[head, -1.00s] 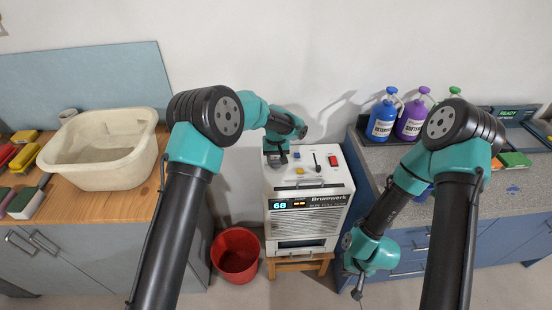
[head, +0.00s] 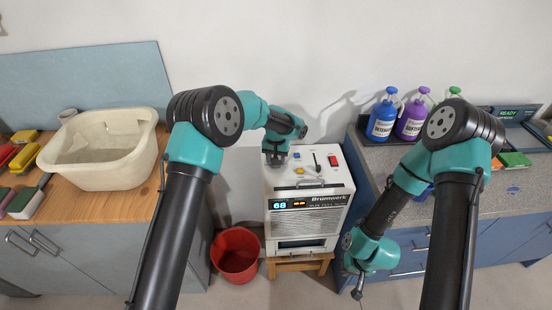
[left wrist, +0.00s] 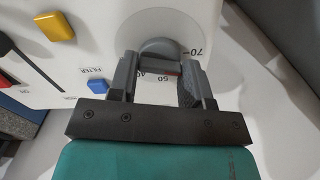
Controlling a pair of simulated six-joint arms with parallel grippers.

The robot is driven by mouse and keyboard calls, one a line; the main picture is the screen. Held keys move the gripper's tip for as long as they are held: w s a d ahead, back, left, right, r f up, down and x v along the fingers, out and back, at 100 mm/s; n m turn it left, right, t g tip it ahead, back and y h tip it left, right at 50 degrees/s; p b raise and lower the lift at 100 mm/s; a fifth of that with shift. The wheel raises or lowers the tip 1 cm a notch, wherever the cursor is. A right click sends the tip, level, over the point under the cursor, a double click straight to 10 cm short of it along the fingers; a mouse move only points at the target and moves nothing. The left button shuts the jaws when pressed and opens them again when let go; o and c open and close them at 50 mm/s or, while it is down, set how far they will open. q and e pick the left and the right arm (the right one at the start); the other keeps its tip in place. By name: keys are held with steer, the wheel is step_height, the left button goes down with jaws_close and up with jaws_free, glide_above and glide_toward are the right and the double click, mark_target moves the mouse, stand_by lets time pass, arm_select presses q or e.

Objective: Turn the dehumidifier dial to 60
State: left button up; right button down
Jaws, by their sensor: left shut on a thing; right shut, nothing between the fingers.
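The white dehumidifier (head: 308,224) stands on a small wooden stool, and its lit display (head: 292,205) reads 68. The grey dial (left wrist: 158,50) is on its top panel, with a pale scale around it; 70 and smaller numerals show, partly covered by the fingers. My left gripper (left wrist: 160,78) is shut on the dial, one finger on each side of its raised grip. In the head view the left gripper (head: 276,156) hides the dial. My right gripper (head: 357,291) is shut and empty, hanging low in front of the right cabinet.
Near the dial are a yellow button (left wrist: 56,26), a blue button (left wrist: 98,86) and a slider. A red bucket (head: 236,255) stands left of the dehumidifier. A cream basin (head: 120,180) is on the left counter, and bottles (head: 381,122) stand on the right counter.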

arm_select(q)
steer(key=m, duration=0.5)
steer(key=shift+m, duration=0.3)
stand_by(0.4)
steer(key=o, duration=0.9)
step_height(320, 180, up, 18)
steer(key=shift+f, duration=0.25)
steer(key=shift+f, duration=0.1)
